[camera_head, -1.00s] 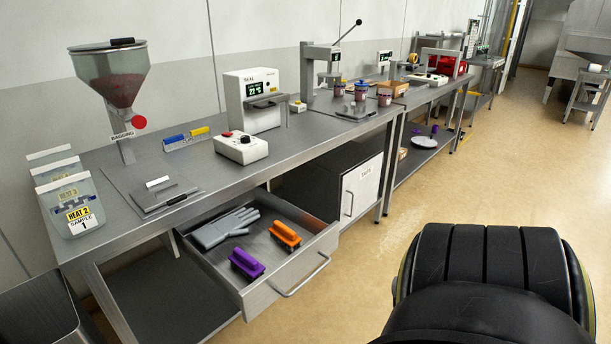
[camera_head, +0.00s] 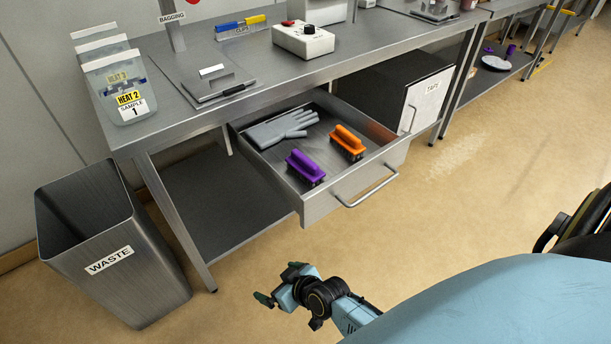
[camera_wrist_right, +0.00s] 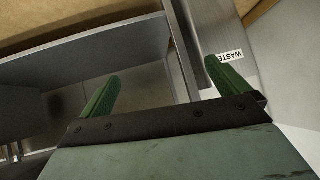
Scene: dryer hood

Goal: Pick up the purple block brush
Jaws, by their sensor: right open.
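The purple block brush (camera_head: 305,167) lies in the open drawer (camera_head: 317,208) under the bench, near its front left part, handle up and bristles down. An orange block brush (camera_head: 348,142) lies to its right and a grey glove (camera_head: 281,129) behind it. My right gripper (camera_head: 277,284) is in front of and below the drawer, clear of it and empty. In the right wrist view its two green fingers (camera_wrist_right: 160,84) stand wide apart with nothing between them. The brush does not show in that view. My left gripper is not in view.
A metal waste bin (camera_head: 160,270) stands on the floor at the left. The drawer's handle (camera_head: 368,190) sticks out at the front. The bench top (camera_head: 150,75) overhangs the drawer's back. Open floor lies to the right.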

